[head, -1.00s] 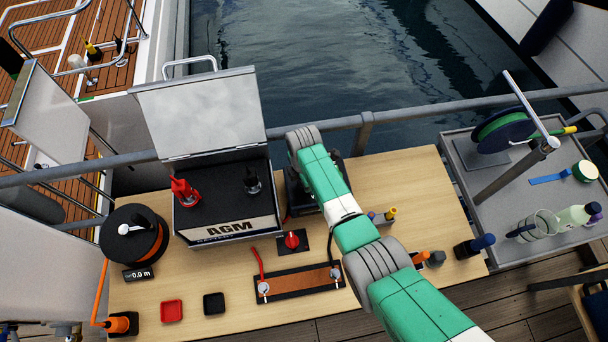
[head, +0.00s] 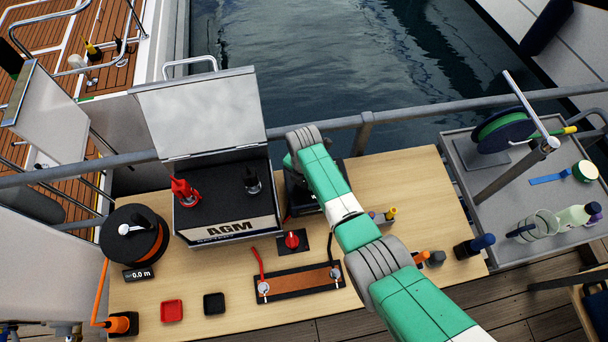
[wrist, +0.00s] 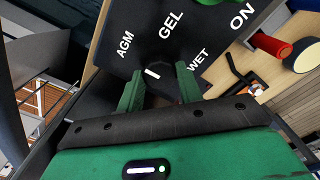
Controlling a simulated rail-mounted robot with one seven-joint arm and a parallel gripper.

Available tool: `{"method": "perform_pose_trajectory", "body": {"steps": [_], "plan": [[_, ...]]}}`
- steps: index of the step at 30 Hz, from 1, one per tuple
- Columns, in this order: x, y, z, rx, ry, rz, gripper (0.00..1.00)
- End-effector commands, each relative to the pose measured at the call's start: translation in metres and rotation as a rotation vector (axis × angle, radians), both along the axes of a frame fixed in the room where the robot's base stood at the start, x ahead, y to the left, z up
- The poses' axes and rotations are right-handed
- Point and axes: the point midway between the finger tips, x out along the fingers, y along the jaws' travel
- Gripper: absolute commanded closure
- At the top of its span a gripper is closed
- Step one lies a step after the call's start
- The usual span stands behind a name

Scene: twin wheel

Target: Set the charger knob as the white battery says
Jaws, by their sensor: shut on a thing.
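The white battery (head: 222,228) stands at the table's back left in the head view, with "AGM" on its front, a dark top and an open lid. The black charger panel (wrist: 211,42) carries the labels AGM, GEL, WET and ON. The charger also shows partly behind my arm in the head view (head: 301,199). In the wrist view, my gripper (wrist: 160,82) is shut on the dark charger knob (wrist: 166,88). The knob's white mark slants toward the AGM side. Part of the knob is hidden by my gripper.
A red rotary switch (head: 292,240) and an orange busbar (head: 299,281) lie in front of the charger. A cable reel (head: 134,236), a red tray (head: 172,311) and a black tray (head: 214,303) are at the left. Small bottles stand right of my arm.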

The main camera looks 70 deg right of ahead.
Motion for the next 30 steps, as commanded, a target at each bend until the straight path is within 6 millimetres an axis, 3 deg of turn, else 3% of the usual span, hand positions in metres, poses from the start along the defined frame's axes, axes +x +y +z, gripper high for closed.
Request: {"method": "perform_pose_trajectory", "body": {"steps": [10,11,14,23,30], "plan": [[0.000,0.000,0.001,-0.001,0.000,0.005,0.87],[0.000,0.000,0.001,-0.001,0.000,0.005,0.62],[0.000,0.000,0.001,-0.001,0.000,0.004,0.43],[0.000,0.000,0.003,-0.001,0.000,0.004,0.42],[0.001,0.000,0.048,-0.004,-0.002,0.004,0.42]]}}
